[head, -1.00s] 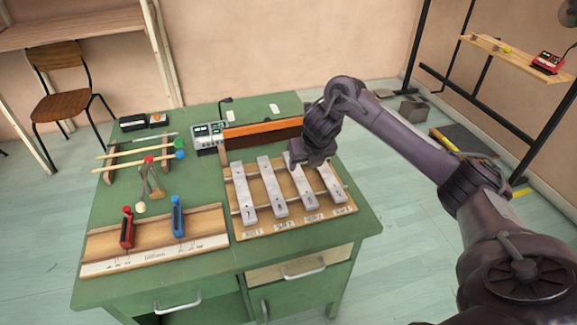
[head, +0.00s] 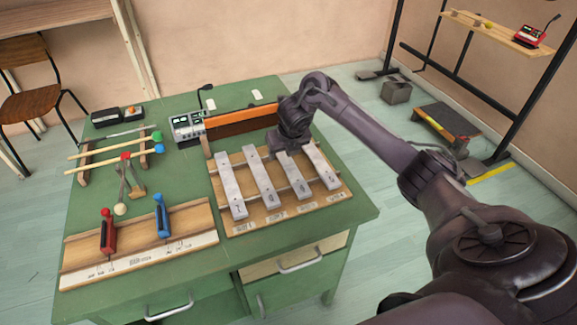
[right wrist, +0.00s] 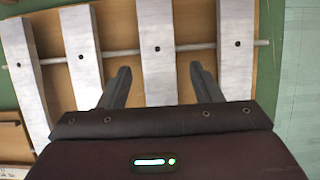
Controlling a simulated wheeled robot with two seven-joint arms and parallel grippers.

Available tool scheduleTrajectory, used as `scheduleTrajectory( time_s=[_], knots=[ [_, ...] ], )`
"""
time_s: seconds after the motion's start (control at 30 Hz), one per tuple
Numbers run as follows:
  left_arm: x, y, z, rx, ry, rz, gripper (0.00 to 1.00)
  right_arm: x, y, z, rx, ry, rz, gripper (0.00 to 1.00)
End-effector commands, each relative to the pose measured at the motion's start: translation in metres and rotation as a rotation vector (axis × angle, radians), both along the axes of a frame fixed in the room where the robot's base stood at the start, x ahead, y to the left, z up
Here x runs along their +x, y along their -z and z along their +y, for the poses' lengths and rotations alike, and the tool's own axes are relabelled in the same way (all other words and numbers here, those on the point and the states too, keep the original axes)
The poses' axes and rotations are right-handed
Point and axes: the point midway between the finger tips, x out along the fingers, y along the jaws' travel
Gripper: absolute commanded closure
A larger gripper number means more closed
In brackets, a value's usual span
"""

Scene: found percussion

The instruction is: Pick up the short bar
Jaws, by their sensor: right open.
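Several pale metal bars lie side by side on a wooden frame (head: 285,214) at the table's front right, getting shorter toward the right. My right gripper (head: 291,152) is above the far end of the second bar from the right (head: 296,179). In the right wrist view my right gripper (right wrist: 160,70) is open, its fingers on either side of that bar (right wrist: 157,60), with nothing held. The rightmost bar (head: 321,166), seemingly the shortest, lies outside the right finger and also shows in the wrist view (right wrist: 237,55). The gap between fingertips and bar is unclear.
An orange-topped wooden piece (head: 240,118) and a small grey device (head: 187,125) stand behind the frame. A wooden board (head: 80,255) with a red clamp (head: 107,235) and a blue clamp (head: 161,218) is at left. Mallets lie on a rack (head: 85,160) behind it.

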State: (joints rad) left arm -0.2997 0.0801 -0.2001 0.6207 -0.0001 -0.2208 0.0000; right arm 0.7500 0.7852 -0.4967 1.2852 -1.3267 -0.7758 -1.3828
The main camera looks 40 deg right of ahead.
Motion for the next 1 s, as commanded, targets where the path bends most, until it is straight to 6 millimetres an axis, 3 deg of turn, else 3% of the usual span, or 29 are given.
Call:
scheduleTrajectory(
  time_s=[0.17, 0.6, 1.0],
  knots=[
    [0.010, -0.001, -0.001, -0.002, 0.000, -0.016, 1.00, 0.000, 0.000, 0.000, 0.000, -0.001, 0.000, 0.42],
    [-0.001, 0.000, 0.000, -0.001, 0.000, 0.001, 1.00, 0.001, -0.001, 0.000, 0.000, 0.000, -0.002, 0.98],
    [-0.002, -0.001, 0.000, -0.001, 0.000, 0.002, 1.00, 0.001, -0.012, 0.000, 0.000, -0.001, -0.004, 1.00]
  ],
)
